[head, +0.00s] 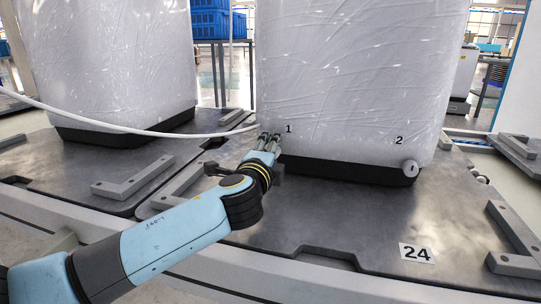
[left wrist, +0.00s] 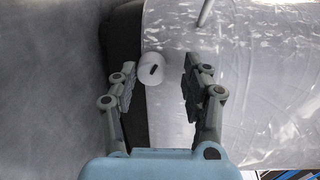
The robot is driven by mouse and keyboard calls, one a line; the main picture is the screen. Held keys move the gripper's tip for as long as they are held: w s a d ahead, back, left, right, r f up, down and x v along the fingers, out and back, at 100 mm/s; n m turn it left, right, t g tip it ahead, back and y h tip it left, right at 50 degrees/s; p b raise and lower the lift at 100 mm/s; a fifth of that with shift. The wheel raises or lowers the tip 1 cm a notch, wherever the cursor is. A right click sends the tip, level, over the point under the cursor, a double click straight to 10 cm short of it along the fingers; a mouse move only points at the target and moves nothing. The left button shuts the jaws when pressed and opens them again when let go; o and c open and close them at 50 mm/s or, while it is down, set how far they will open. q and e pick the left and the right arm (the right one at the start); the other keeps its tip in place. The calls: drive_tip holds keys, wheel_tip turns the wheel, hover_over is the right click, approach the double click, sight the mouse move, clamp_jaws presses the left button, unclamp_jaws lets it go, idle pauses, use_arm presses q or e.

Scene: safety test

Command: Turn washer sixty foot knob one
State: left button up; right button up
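A washer (head: 350,80) wrapped in clear plastic stands on a dark platform, with labels "1" and "2" near its bottom edge. In the head view the knob by label "1" is hidden behind my left gripper (head: 270,140). My left gripper (left wrist: 157,78) is open, its fingers on either side of this knob, with a clear gap on the right finger's side. A second knob (head: 410,167) shows below label "2". My right gripper is not in view.
A white hose (head: 130,129) runs from the left to the washer near my left gripper. The platform (head: 330,215) carries a "24" tag (head: 416,253) and raised grey brackets (head: 515,235). Another wrapped appliance (head: 110,60) stands at left. The platform in front is mostly clear.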

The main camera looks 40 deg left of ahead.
use_arm(q)
drive_tip(key=shift+f, duration=0.15)
drive_tip(key=shift+s+d+f, duration=0.1)
drive_tip(key=shift+s, duration=0.15)
drive_tip(key=v, duration=1.1)
drive_tip(key=shift+s+d+r, duration=0.15)
drive_tip(key=shift+s+r, duration=0.05)
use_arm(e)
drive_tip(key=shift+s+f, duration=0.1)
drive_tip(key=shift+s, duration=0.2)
